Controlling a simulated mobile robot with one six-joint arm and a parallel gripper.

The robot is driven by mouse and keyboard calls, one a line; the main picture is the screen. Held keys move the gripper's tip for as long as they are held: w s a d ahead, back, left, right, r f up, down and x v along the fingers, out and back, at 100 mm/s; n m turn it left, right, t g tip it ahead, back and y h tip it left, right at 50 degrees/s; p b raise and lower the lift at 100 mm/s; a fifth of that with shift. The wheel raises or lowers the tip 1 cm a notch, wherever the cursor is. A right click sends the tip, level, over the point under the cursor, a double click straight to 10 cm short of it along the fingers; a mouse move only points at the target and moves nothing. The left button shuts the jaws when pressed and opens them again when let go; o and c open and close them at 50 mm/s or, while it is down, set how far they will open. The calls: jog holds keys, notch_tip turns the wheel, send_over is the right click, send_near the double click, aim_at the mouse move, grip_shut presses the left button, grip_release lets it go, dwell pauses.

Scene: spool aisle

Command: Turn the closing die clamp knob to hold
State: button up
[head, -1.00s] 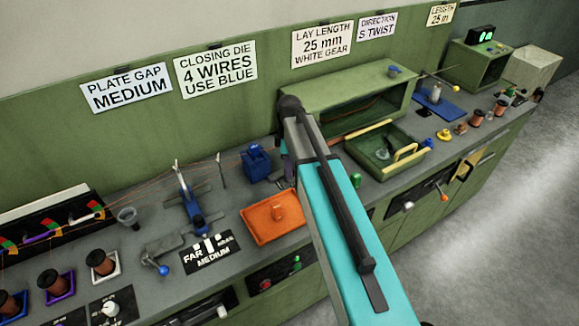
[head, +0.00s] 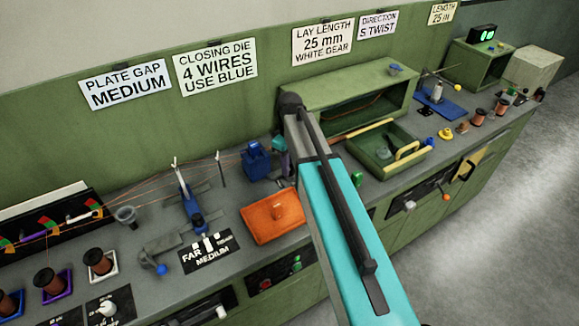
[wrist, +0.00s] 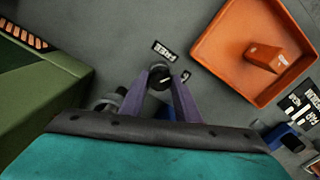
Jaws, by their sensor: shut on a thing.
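The clamp knob (wrist: 159,78) is dark and round with a pale pointer line, and it sits between my gripper's two purple fingers in the wrist view. My gripper (wrist: 161,82) is shut on it. The pointer line slants to the upper right. A label reading FREE (wrist: 163,50) lies just above the knob. A second small label (wrist: 186,75) beside the right finger is mostly hidden and unreadable.
An orange tray (head: 250,226) holding an orange piece lies in front of the blue block. A green open cabinet (head: 300,97) and a green tray with yellow handles (head: 365,168) stand to the right. Thin wires run from the left to the block.

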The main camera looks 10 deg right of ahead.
jog(key=m+b, duration=0.1)
jog(key=m, duration=0.5)
jog(key=shift+m, duration=0.3)
jog(key=m, duration=0.5)
jog(key=shift+b, duration=0.3)
jog(key=shift+m, duration=0.3)
jog(key=o, duration=1)
jog(key=shift+o, duration=0.2)
jog(key=shift+r, duration=0.2)
notch_tip(320, 180, up, 14)
jog(key=p, duration=0.8)
jog(key=shift+f, duration=0.25)
